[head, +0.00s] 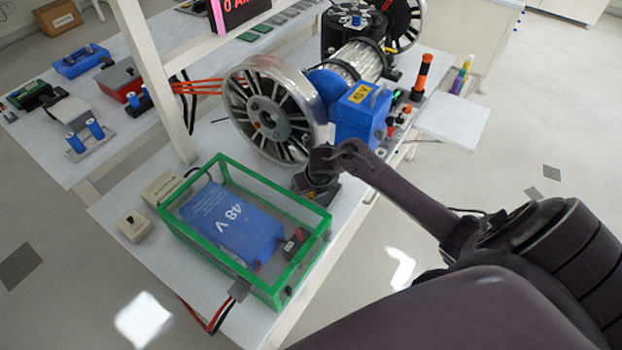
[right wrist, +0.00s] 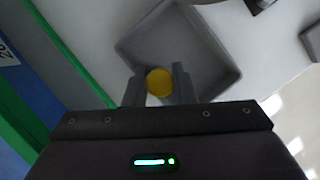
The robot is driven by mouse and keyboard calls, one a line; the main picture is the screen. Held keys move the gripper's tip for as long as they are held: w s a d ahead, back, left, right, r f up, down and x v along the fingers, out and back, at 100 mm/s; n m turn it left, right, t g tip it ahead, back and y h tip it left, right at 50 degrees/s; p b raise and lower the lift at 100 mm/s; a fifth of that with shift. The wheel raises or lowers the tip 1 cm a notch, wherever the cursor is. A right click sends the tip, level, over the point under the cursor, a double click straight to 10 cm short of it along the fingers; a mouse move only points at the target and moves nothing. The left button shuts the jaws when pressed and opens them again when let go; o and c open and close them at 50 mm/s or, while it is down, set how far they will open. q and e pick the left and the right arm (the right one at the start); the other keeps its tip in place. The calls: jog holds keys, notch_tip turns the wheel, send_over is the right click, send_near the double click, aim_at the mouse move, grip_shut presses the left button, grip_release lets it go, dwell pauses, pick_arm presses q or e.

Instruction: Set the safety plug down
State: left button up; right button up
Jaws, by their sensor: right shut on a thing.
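The safety plug (right wrist: 159,82) shows in the right wrist view as a round yellow top between the two grey fingers. My right gripper (right wrist: 158,88) is shut on it. It is held over a shallow square grey tray (right wrist: 222,75); whether the plug touches the tray floor I cannot tell. In the head view my right gripper (head: 318,177) is at the bench, just right of the green-framed box, and its dark body hides the plug and most of the tray. My left gripper is not in view.
The green-framed clear box (head: 172,216) with a blue 48 V battery (head: 222,222) inside stands close left of my right gripper. A large spoked wheel (head: 268,115) and a blue box (head: 360,115) stand just behind. The bench edge is close on the right.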

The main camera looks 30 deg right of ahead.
jog(key=shift+f, duration=0.15)
jog(key=o, duration=1)
jog(key=shift+c, duration=0.2)
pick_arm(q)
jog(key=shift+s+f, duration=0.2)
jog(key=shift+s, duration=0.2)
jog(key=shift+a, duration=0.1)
pick_arm(e)
jog(key=shift+r, duration=0.5)
pick_arm(q)
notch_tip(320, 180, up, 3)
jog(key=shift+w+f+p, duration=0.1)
jog(key=shift+p, duration=1.15)
pick_arm(e)
jog(key=v, duration=1.1)
jog(key=shift+s+r, duration=0.2)
jog(key=shift+s, duration=0.05)
jog(key=shift+a+f, duration=0.1)
jog(key=shift+a, duration=0.05)
